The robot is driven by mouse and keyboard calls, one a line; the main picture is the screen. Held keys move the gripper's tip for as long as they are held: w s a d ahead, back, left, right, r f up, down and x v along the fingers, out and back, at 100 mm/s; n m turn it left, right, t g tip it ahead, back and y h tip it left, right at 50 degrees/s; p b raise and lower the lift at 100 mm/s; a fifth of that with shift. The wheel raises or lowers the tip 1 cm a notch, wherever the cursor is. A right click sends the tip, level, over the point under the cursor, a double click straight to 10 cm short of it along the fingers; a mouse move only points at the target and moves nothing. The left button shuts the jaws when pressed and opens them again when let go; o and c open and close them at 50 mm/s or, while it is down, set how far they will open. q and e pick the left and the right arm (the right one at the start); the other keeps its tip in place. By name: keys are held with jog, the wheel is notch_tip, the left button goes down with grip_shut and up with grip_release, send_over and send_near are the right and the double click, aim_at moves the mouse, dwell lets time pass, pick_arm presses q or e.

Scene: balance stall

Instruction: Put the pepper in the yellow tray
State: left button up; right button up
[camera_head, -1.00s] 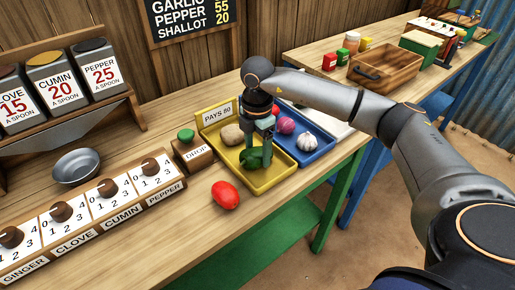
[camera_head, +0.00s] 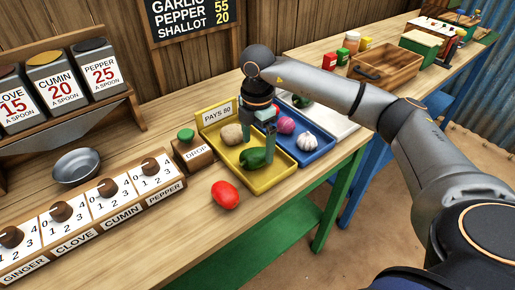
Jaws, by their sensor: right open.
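A dark green pepper (camera_head: 254,157) lies in the yellow tray (camera_head: 262,183), beside a tan potato-like vegetable (camera_head: 232,134). My left gripper is out of view.
A blue tray (camera_head: 315,154) with a purple-red shallot (camera_head: 286,125) and white garlic (camera_head: 306,140) adjoins the yellow tray. A red tomato-like vegetable (camera_head: 225,195) lies on the table in front. A DROP block (camera_head: 195,155) with a green button stands left of the tray.

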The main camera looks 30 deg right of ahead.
aim_at(258, 151)
notch_tip(258, 151, up, 10)
dwell(0.3)
jog(key=shift+s+f, duration=0.1)
jog(key=shift+f, duration=0.1)
dwell(0.3)
